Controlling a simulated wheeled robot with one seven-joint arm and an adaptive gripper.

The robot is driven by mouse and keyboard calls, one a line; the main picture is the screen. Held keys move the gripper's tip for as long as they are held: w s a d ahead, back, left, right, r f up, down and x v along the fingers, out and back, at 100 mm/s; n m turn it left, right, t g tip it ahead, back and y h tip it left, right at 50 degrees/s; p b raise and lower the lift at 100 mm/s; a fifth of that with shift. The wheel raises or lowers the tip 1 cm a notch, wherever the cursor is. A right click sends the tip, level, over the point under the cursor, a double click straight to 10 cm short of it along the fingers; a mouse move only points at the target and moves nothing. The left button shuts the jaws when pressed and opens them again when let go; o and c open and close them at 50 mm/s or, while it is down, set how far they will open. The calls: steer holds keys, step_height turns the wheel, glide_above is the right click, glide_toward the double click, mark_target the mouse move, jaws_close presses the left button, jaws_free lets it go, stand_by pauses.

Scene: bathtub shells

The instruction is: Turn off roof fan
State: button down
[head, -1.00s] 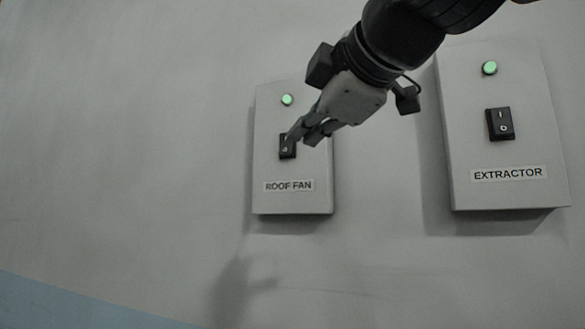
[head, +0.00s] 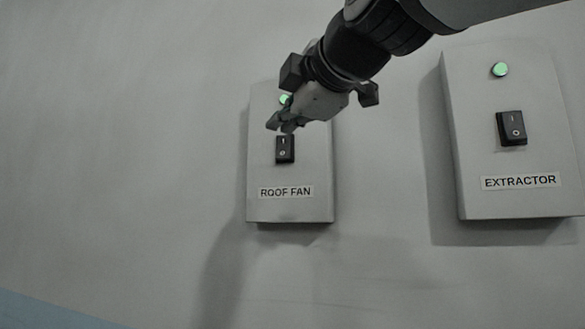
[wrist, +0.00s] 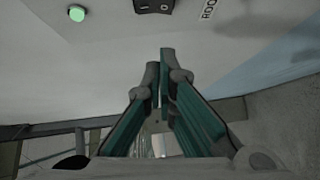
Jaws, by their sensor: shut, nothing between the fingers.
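The roof fan box (head: 290,208) is a grey wall box labelled ROOF FAN. Its black rocker switch (head: 285,149) is marked I at the top and O at the bottom. Its green lamp (head: 285,99) is lit, partly covered by my gripper. My gripper (head: 281,125) is shut and empty, just above the switch in the head view; whether it touches the box I cannot tell. In the wrist view the shut fingertips (wrist: 161,57) lie below the switch (wrist: 154,5), apart from it in the picture, with the green lamp (wrist: 76,13) to the left.
A second grey box (head: 515,200) labelled EXTRACTOR hangs to the right, with its own black switch (head: 511,128) and lit green lamp (head: 500,69). The wall left of the roof fan box is bare.

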mark_target(280, 143)
steer(key=w, duration=0.2)
steer(key=w+a+p, duration=0.1)
steer(key=w, duration=0.2)
steer(key=w+f+p, duration=0.1)
steer(key=w, duration=0.2)
steer(key=shift+a, duration=0.2)
steer(key=shift+w+d, duration=0.15)
steer(key=shift+w, duration=0.35)
steer(key=shift+f, duration=0.15)
